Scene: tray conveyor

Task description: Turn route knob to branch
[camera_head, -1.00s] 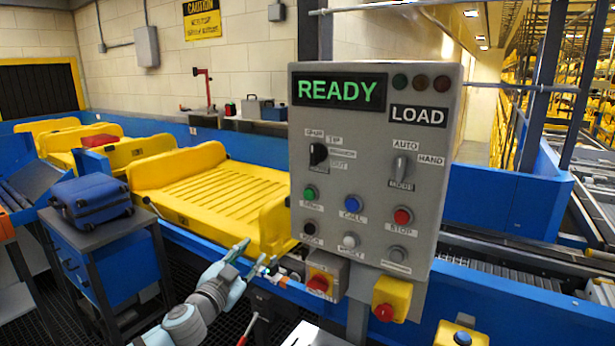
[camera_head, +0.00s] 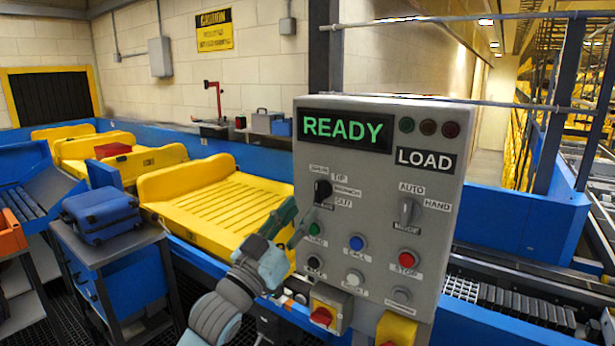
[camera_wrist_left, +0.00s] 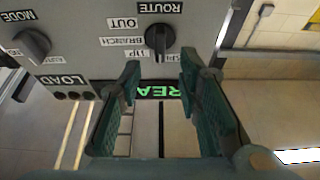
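The grey control panel (camera_head: 375,215) fills the middle of the head view. Its black route knob (camera_head: 322,190) sits on the left side, among small labels that include TIP and OUT. The knob also shows in the left wrist view (camera_wrist_left: 160,38), upside down, beside the labels ROUTE, OUT, BRANCH and TIP. Which label it points at is hard to tell. My left gripper (camera_head: 298,222) is just below and left of the knob in the head view. In the left wrist view (camera_wrist_left: 160,75) its fingers are apart and empty, with the knob just beyond the tips. My right gripper is not in view.
Green, blue, red and other buttons sit below both knobs. A yellow emergency-stop box (camera_head: 397,330) hangs under the panel. A yellow tray (camera_head: 215,205) and a blue suitcase (camera_head: 101,215) are at the left.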

